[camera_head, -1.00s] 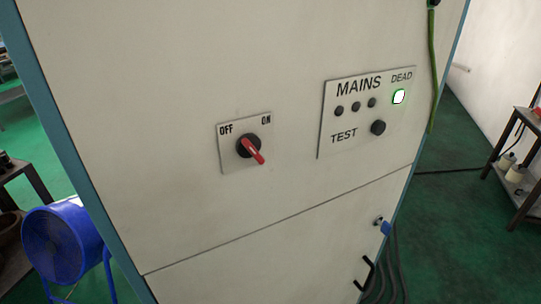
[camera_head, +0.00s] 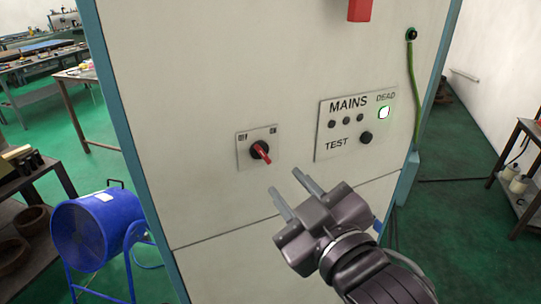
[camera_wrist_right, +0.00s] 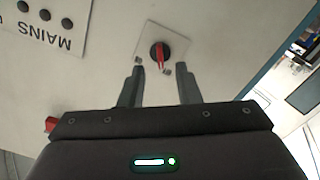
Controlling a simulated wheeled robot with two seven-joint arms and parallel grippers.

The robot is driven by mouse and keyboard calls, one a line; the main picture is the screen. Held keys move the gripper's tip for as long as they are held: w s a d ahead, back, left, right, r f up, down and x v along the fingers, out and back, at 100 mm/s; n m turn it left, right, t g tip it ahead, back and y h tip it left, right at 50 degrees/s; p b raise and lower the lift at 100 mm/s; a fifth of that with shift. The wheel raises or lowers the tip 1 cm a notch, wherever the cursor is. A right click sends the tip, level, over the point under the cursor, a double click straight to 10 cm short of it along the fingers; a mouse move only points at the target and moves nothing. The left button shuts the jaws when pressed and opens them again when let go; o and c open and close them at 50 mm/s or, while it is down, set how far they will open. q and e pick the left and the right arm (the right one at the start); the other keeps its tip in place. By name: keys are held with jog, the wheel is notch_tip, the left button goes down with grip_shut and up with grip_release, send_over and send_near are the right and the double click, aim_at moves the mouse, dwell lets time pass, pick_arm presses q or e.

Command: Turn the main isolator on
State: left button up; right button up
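The main isolator is a red rotary handle on a black boss (camera_head: 261,151), on a square white plate (camera_head: 246,158) marked OFF and ON on the cabinet front. The handle slants down to the right in the head view. It also shows in the right wrist view (camera_wrist_right: 159,55), beyond and between the fingertips. My right gripper (camera_head: 289,193) is open and empty, below and right of the handle, with its fingers apart and pointing toward the plate. It appears clear of the handle. My left gripper is not in view.
The MAINS panel (camera_head: 343,123) with a lit DEAD lamp (camera_head: 384,112) and a TEST knob is right of the isolator. A red box (camera_head: 360,9) is above. A blue fan (camera_head: 97,230) stands left of the cabinet. A green cable (camera_head: 418,90) hangs at the right edge.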

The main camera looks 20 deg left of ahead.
aim_at(264, 157)
jog(key=w+a+p, duration=0.1)
jog(key=w+a, duration=0.1)
jog(key=w+a+r+p, duration=0.1)
jog(key=w+a, duration=0.1)
jog(key=a, duration=0.1)
jog(key=shift+w+r+p, duration=0.15)
jog(key=shift+r+p, duration=0.05)
jog(key=shift+p, duration=0.2)
jog(key=shift+w, duration=0.15)
jog(key=shift+f, duration=0.1)
jog(key=shift+c, duration=0.4)
grip_shut()
